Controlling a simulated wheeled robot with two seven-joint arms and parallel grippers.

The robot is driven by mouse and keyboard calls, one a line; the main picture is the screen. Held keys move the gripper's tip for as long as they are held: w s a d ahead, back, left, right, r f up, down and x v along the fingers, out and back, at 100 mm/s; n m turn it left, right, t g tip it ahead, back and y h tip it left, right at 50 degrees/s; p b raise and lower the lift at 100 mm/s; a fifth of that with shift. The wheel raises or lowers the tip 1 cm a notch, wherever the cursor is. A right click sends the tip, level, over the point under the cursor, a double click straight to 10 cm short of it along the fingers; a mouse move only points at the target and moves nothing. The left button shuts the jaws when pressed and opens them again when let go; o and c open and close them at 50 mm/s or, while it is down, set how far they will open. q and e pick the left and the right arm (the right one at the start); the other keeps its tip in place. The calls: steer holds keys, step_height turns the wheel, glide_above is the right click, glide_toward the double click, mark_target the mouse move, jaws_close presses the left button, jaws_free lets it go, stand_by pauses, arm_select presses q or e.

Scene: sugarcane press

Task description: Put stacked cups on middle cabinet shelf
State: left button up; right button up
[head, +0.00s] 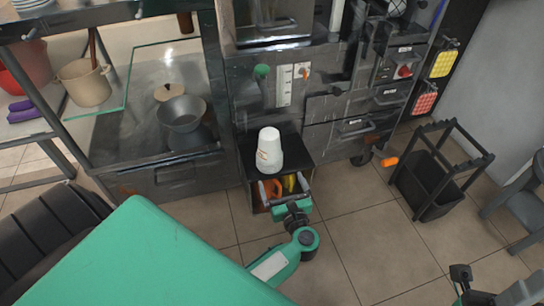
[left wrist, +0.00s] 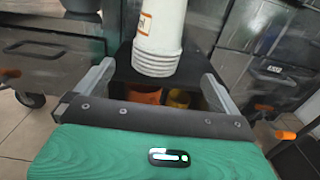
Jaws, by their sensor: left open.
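A white stack of cups (head: 269,151) stands upright, mouth down, on the black upper surface of a small open-front cabinet (head: 304,160). My left gripper (head: 284,187) is open in front of the cabinet, below and in front of the stack. In the left wrist view the stack (left wrist: 160,35) with its ridged rims and an orange mark is beyond and between the two spread fingers (left wrist: 157,85), apart from them. A dark part at the bottom right of the head view may be my right gripper (head: 470,286); its jaws are unclear.
The cabinet's lower space holds orange and yellow things (head: 290,184). To the left, a metal counter holds a grey pan (head: 182,113); a beige pot (head: 84,84) stands further left. A black bin frame (head: 430,185) stands right. The tiled floor between is clear.

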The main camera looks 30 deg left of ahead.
mark_target(275, 165)
arm_select(q)
steer(key=x, duration=0.6)
steer(key=shift+w+a+b, duration=0.15)
steer(key=shift+a+b, duration=0.05)
steer(key=shift+b, duration=0.15)
steer(key=shift+r+b+x, duration=0.15)
steer(key=shift+b+x, duration=0.15)
steer(key=shift+x, duration=1.05)
steer(key=shift+r+b+x, duration=0.2)
steer(key=shift+b+x, duration=0.05)
steer(key=shift+x, duration=1.05)
steer(key=shift+s+a, duration=0.15)
steer(key=shift+s, duration=0.05)
steer(key=c, duration=1.1)
